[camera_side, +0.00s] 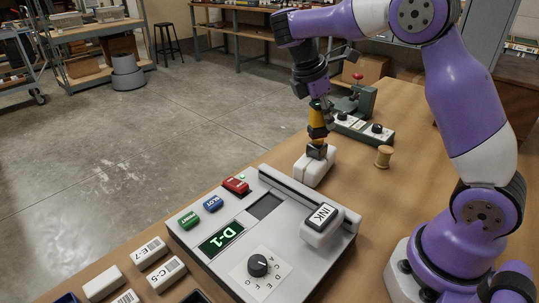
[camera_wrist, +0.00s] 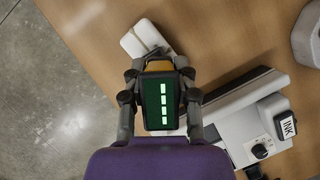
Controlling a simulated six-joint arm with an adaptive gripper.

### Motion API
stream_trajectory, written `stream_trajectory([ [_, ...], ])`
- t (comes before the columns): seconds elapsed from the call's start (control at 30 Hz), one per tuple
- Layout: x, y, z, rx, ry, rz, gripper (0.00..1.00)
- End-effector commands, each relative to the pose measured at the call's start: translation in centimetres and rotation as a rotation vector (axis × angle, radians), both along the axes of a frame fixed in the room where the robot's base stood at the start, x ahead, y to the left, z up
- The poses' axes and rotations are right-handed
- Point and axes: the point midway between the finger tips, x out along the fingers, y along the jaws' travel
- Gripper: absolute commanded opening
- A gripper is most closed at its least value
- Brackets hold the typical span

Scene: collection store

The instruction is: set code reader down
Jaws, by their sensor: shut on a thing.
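The code reader (camera_side: 317,123) is yellow with a dark head. Its dark green screen with several lit bars faces the wrist view (camera_wrist: 159,104). My gripper (camera_side: 319,104) is shut on it, with a finger on each side of it in the wrist view (camera_wrist: 160,100). The reader hangs roughly upright, head down, at a white block-like stand (camera_side: 318,172) on the table. The stand also shows beyond the reader in the wrist view (camera_wrist: 141,37). The head hides part of the stand; I cannot tell whether it rests on it or hovers just above.
A grey machine (camera_side: 210,254) with a "D-1" display, coloured buttons, a dial and an INK block (camera_side: 322,222) stands close in front. Labelled white blocks (camera_side: 150,252) lie at front left. A wooden spool (camera_side: 384,156) and a green device with a red knob (camera_side: 362,102) stand behind right.

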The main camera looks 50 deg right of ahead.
Motion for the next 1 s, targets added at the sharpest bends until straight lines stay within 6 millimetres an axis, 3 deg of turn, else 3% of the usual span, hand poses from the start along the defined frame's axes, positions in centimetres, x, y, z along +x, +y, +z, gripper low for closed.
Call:
stream_trajectory([
  [0.2,6.7,-2.4,0.3,-0.001,-0.002,0.601,0.0],
  [0.37,9.2,-3.3,0.4,0.0,0.001,0.842,0.0],
  [0.53,9.6,-5.7,-0.9,0.003,0.005,0.898,0.0],
  [0.8,9.1,-12.4,-5.0,0.005,0.005,0.894,0.0],
  [1.0,9.1,-14.8,-6.5,0.003,0.003,0.898,0.0],
])
